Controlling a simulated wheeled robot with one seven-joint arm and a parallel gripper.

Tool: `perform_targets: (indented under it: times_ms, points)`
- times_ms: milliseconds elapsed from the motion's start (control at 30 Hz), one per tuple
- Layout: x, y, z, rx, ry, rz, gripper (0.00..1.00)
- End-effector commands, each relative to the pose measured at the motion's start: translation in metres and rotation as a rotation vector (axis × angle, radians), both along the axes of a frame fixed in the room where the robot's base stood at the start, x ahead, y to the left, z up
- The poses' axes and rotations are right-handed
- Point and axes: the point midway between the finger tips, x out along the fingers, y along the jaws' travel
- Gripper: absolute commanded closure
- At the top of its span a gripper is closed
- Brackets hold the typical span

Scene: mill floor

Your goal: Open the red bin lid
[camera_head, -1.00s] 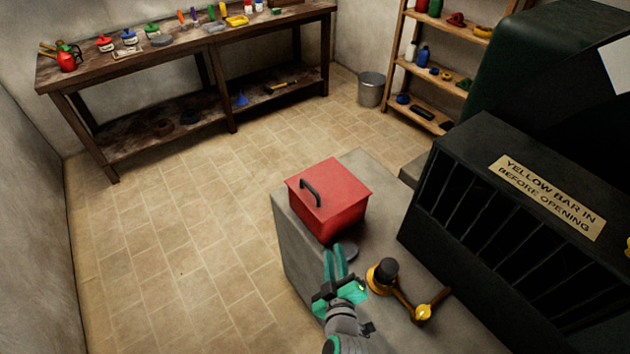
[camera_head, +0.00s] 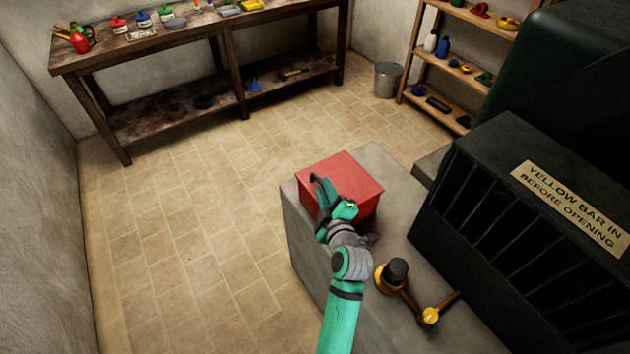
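The red bin (camera_head: 368,203) stands on the grey block, with its red lid (camera_head: 345,170) lying flat and closed on top. A dark handle (camera_head: 320,187) sits at the left side of the lid, partly hidden by my gripper. My green and grey gripper (camera_head: 328,196) is over the lid's front left part, right at the handle. I cannot tell whether its fingers touch or close around the handle. My wrist and forearm hide part of the bin's front.
The grey block (camera_head: 385,160) also bears a yellow bar with a black knob (camera_head: 397,271), right of my forearm. A dark barred machine (camera_head: 500,195) with a sign stands at the right. Open tiled floor (camera_head: 190,230) lies to the left.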

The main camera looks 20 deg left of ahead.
Motion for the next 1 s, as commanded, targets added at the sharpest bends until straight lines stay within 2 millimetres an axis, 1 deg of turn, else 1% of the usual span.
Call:
perform_targets:
  times_ms: [33,100,233,400,633,667,700,733,833,867,900,1000]
  points:
    - [0.007,0.004,-0.002,-0.001,0.0,0.001,0.81]
    - [0.015,0.011,-0.003,-0.001,-0.001,0.003,0.81]
    - [0.024,0.023,-0.007,-0.001,0.0,0.01,0.81]
    - [0.029,0.03,-0.008,-0.002,-0.001,0.014,0.81]
    - [0.029,0.03,-0.008,-0.001,-0.001,0.014,0.81]
    - [0.029,0.03,-0.008,-0.001,-0.001,0.014,0.84]
    - [0.029,0.03,-0.008,-0.001,0.0,0.014,0.93]
    - [0.029,0.029,-0.008,-0.001,0.0,0.014,1.0]
    - [0.029,0.029,-0.008,0.0,-0.001,0.013,1.0]
    - [0.029,0.047,-0.008,-0.002,-0.003,0.018,1.0]
    - [0.029,0.038,-0.008,0.0,0.0,0.013,1.0]
    - [0.029,0.035,-0.006,0.006,0.003,0.016,1.0]
